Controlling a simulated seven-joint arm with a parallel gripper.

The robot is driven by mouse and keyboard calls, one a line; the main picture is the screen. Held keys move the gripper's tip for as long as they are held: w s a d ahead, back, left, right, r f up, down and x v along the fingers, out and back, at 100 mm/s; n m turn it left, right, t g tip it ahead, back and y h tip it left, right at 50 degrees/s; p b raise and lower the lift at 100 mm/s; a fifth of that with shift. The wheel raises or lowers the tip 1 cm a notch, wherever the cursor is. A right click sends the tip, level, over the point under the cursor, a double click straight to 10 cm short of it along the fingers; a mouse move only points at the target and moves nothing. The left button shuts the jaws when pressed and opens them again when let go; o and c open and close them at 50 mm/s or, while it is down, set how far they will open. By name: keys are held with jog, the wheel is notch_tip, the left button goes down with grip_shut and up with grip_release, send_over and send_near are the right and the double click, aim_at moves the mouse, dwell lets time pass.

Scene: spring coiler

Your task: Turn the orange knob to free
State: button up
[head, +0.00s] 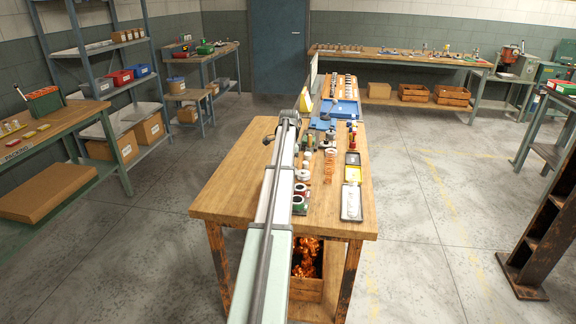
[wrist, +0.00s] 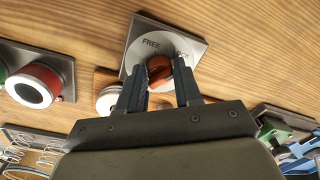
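The orange knob (wrist: 159,71) sits at the middle of a round white dial on a square grey plate (wrist: 193,31). The dial reads FREE on its left and LOCK on its right. The knob's far end leans up and to the right in the wrist view, toward the LOCK side. The fingers hide the lower sides of the dial. In the head view my arm runs over the wooden bench, and I cannot make out the knob there.
In the wrist view, a red cylinder with a white end (wrist: 36,85) lies left of the dial. A round white part (wrist: 108,99) is close by the left finger. Green and blue parts (wrist: 285,135) are at the right. The bench (head: 235,185) has bare wood at its left.

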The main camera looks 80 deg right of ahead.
jog(key=c, duration=0.5)
jog(key=shift+c, duration=0.2)
jog(key=shift+n, duration=0.4)
jog(key=n, duration=0.2)
jog(key=shift+n, duration=0.4)
jog(key=n, duration=0.3)
jog(key=shift+s+n, duration=0.1)
jog(key=shift+n, duration=0.2)
jog(key=n, duration=0.6)
jog(key=shift+n+y, duration=0.3)
jog(key=shift+y, duration=0.1)
jog(key=o, duration=1)
